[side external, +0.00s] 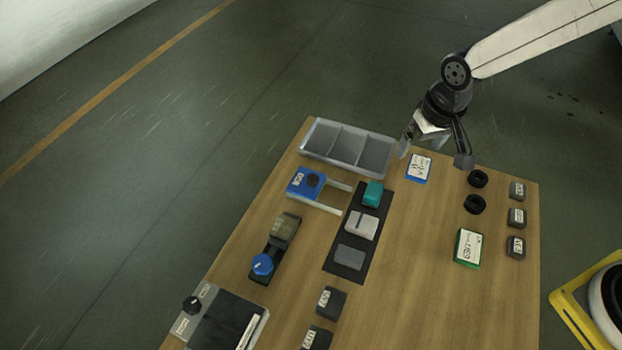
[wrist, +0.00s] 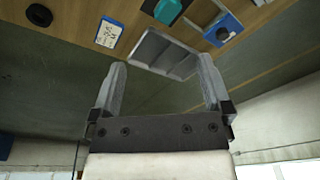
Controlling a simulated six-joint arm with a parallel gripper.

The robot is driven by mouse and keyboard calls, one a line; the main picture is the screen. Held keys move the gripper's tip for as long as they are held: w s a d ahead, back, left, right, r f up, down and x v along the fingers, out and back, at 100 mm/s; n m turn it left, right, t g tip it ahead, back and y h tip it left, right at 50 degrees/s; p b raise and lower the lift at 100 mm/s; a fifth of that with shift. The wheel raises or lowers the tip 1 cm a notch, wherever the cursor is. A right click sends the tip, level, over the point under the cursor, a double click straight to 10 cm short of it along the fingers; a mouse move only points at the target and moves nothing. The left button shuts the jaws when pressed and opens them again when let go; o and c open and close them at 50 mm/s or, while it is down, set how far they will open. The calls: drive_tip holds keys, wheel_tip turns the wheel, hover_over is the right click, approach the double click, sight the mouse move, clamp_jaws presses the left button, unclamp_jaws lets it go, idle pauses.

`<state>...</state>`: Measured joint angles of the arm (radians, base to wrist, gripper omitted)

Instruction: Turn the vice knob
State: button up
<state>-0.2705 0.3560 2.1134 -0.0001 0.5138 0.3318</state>
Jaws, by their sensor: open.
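Several knobs show, and I cannot read their labels to tell which is the vice knob. A blue round knob (side external: 262,265) sits at the near end of a dark narrow fixture (side external: 279,236) on the table. A black knob (side external: 313,180) sits on a blue block with two pale rails, also in the wrist view (wrist: 221,33). Another black knob (side external: 192,305) is on a grey unit at the near left corner. My gripper (side external: 434,153) is open and empty above the far right part of the table, away from all three knobs. In the wrist view its fingers (wrist: 161,65) are spread apart.
A grey compartment tray (side external: 347,150) stands at the far left edge. A dark mat (side external: 334,265) holds several blocks mid-table. Blue (side external: 419,168) and green (side external: 467,248) labelled cards, black rings (side external: 478,179) and small grey blocks (side external: 516,217) lie right. Bare wood lies near right.

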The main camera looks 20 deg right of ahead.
drive_tip(key=w+a+f, duration=0.2)
drive_tip(key=w+a, duration=0.1)
drive_tip(key=a, duration=0.6)
drive_tip(key=m+g, duration=0.2)
hover_over(261, 262)
wheel_tip(261, 262, down, 11)
drive_tip(key=shift+s+r, duration=0.1)
drive_tip(key=shift+d+f, duration=0.1)
drive_tip(key=shift+f, duration=3.75)
drive_tip(key=c, duration=1.3)
